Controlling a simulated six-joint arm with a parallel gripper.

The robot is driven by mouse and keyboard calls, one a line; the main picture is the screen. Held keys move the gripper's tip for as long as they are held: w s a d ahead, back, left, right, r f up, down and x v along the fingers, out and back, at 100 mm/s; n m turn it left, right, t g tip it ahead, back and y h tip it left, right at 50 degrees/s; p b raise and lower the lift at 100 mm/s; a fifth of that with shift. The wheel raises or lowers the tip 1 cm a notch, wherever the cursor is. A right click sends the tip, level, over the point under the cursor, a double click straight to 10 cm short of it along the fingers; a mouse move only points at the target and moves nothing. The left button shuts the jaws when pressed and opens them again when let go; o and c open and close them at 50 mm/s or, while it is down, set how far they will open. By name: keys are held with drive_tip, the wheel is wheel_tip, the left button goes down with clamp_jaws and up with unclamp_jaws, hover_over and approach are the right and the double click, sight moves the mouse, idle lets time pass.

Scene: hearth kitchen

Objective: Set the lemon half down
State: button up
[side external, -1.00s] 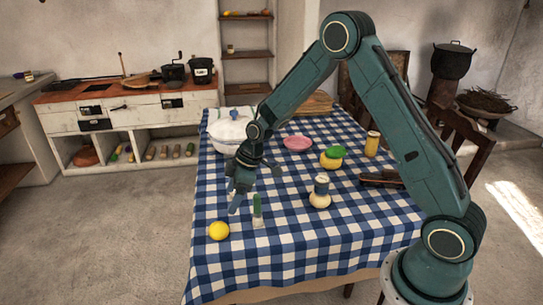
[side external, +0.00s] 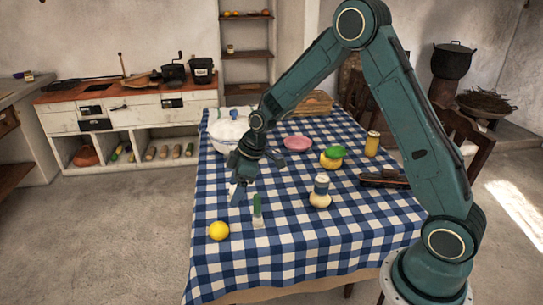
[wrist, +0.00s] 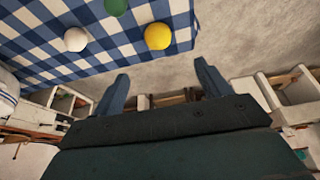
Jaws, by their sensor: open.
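The yellow lemon half (side external: 219,231) rests on the blue-and-white checked cloth near the table's left edge. It also shows as a round yellow shape in the wrist view (wrist: 157,36), beyond my fingertips and apart from them. Its cut face cannot be made out. My gripper (wrist: 161,72) is open, with nothing between its two fingers. In the side view it hangs above the table's left edge, behind the lemon half and clear of it.
A green-and-white upright item (side external: 257,211) stands right of the lemon half. A white lidded pot (side external: 228,131) is behind my gripper. A pink dish (side external: 298,143), a pale jar (side external: 320,192) and a yellow-green item (side external: 332,157) stand farther right. The front cloth is clear.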

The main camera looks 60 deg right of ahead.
drive_tip(key=s+a+r+m+t+h, duration=0.15)
drive_tip(key=s+r+m, duration=0.25)
drive_tip(key=s+r, duration=1.15)
drive_tip(key=s+r+m, duration=0.2)
drive_tip(key=s, duration=0.5)
drive_tip(key=s+d+r+m+h, duration=0.1)
drive_tip(key=s+r+m, duration=0.1)
drive_tip(key=s, duration=0.6)
drive_tip(key=shift+s+r+m+t, duration=0.3)
drive_tip(key=shift+r+t, duration=0.15)
drive_tip(key=shift+r, duration=0.2)
drive_tip(key=shift+d+h, duration=0.1)
drive_tip(key=shift+h, duration=0.15)
